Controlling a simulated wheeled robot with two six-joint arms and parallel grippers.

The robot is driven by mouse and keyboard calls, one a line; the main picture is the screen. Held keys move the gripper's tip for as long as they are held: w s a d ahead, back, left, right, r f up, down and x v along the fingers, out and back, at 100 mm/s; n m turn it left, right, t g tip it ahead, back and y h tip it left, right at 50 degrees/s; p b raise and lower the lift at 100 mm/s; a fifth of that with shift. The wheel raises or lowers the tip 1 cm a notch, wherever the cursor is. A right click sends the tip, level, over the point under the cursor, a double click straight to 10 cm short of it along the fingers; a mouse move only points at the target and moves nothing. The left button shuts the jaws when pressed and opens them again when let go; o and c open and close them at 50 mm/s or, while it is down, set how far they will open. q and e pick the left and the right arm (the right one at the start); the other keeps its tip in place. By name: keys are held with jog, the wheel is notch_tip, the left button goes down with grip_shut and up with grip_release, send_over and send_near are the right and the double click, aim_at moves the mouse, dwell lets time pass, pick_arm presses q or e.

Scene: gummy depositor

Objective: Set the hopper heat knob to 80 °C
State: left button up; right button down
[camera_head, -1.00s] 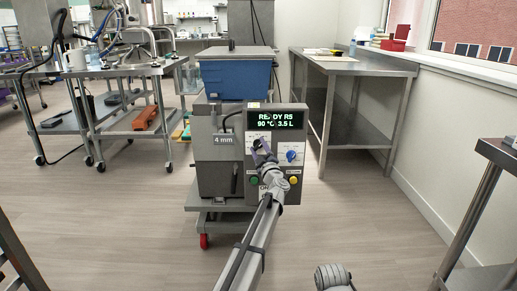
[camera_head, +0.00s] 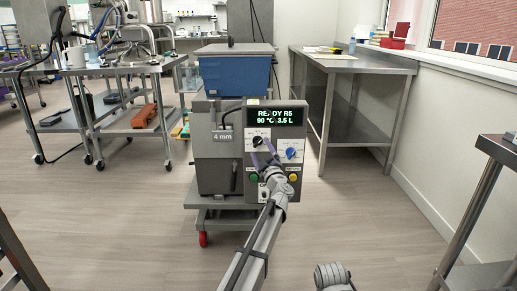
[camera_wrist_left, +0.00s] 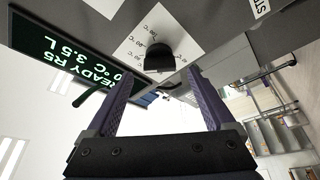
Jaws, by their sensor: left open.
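The depositor's control panel (camera_head: 285,168) faces me, and its green display (camera_head: 276,117) reads READY R5, 90 °C, 3.5 L. Below the display, a black knob (camera_head: 257,141) sits on a white dial plate; it also shows in the wrist view (camera_wrist_left: 160,57) with temperature marks around it. This appears to be the heat knob. My left gripper (camera_head: 264,152) is open just in front of the knob. In the wrist view its two purple fingers (camera_wrist_left: 161,82) stand apart, with the knob beyond and between their tips. I see no contact.
A blue knob (camera_head: 291,154) sits right of the black knob. A green button (camera_head: 254,178) and a yellow button (camera_head: 292,178) are below. The blue hopper (camera_head: 236,76) stands above.

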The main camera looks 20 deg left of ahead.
pick_arm(q)
jog(key=v, duration=0.4)
jog(key=shift+b, duration=0.3)
